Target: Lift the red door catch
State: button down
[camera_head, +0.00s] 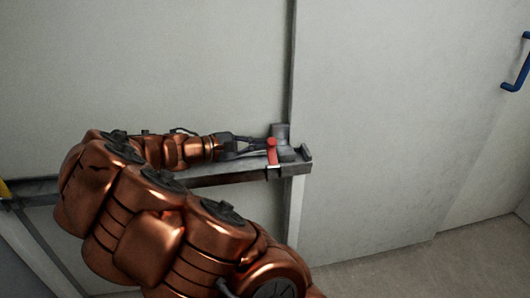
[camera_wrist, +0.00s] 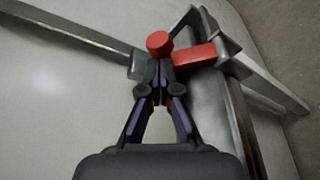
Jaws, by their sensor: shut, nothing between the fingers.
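The red door catch (camera_head: 272,151) is a small red lever on a grey metal bracket (camera_head: 281,131), at the end of a grey horizontal bar (camera_head: 235,173). In the wrist view the catch (camera_wrist: 196,56) shows a round red knob end and a red arm reaching right to the metal. My gripper (camera_head: 262,146) comes from the left, level with the catch. In the wrist view my gripper (camera_wrist: 157,72) is shut, its fingertips right at the round knob and overlapping its lower edge. Nothing shows between the fingers. Whether the tips touch the knob cannot be told.
A pale wall panel (camera_head: 370,130) stands behind and right of the catch. A blue handle (camera_head: 520,62) is at the far right. The floor (camera_head: 420,270) is clear at the lower right. The bar runs beneath my forearm.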

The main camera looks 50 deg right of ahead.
jog(key=shift+s+a+r+m+h+b, duration=0.2)
jog(key=shift+s+a+m+h+b, duration=0.15)
jog(key=shift+m, duration=0.25)
jog(key=shift+s+a+r+m+h+b, duration=0.2)
jog(key=shift+s+m+b, duration=0.15)
jog(key=shift+m, duration=0.25)
jog(key=shift+s+a+r+p, duration=0.3)
jog(key=shift+s+a, duration=0.15)
jog(key=shift+s, duration=0.1)
send_near(273, 143)
jog(key=shift+w+a+f, duration=0.1)
jog(key=shift+a+f, duration=0.1)
jog(key=shift+a, duration=0.55)
jog(key=shift+w+a+f, duration=0.15)
jog(key=shift+a+f, duration=0.05)
jog(key=shift+a, duration=0.6)
jog(key=shift+w+a+f, duration=0.1)
jog(key=shift+a+f, duration=0.1)
jog(key=shift+a, duration=0.55)
jog(key=shift+s+r, duration=0.1)
